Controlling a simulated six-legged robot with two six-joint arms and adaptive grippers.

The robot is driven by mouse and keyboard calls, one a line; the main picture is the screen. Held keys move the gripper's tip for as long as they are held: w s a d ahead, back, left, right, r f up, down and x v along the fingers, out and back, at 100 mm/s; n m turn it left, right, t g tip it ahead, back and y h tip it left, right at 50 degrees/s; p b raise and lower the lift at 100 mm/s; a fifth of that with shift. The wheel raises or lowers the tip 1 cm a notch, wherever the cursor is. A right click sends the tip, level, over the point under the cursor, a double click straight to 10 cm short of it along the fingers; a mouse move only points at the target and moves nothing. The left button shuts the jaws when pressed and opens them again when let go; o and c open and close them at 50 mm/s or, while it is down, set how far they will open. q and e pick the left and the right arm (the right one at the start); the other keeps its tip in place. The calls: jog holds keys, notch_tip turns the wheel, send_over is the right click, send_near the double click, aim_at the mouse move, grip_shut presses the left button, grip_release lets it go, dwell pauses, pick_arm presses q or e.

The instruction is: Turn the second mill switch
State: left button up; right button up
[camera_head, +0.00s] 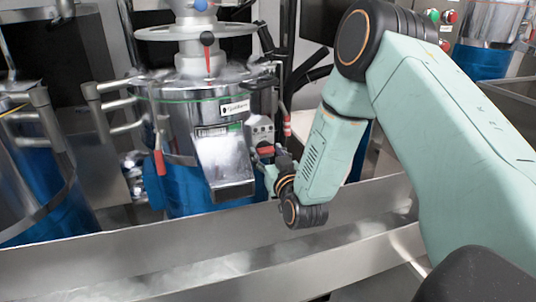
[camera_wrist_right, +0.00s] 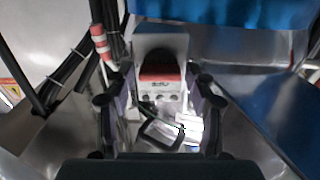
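A steel mill (camera_head: 180,115) with a blue lower body stands in the middle of the head view. On its right side is a grey switch box (camera_head: 261,130) with a red part (camera_head: 265,151) low on it. My right gripper (camera_head: 270,164) is close to this red part. In the right wrist view, the grey box (camera_wrist_right: 160,42) with a red switch part (camera_wrist_right: 160,73) lies ahead, between the two dark fingers of my right gripper (camera_wrist_right: 159,101). The fingers are apart and nothing is held. Contact with the switch cannot be told. My left gripper is not in view.
A steel trough (camera_head: 110,250) runs across the front, below the mill. Another blue and steel mill (camera_head: 40,180) stands at the left, and one (camera_head: 485,60) at the back right. Red-and-white marked cables or rods (camera_wrist_right: 100,42) hang near the box.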

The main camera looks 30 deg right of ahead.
jog(key=shift+o, duration=0.6)
jog(key=shift+s, duration=0.15)
jog(key=shift+s+a+f, duration=0.1)
jog(key=shift+s, duration=0.25)
jog(key=v, duration=1.1)
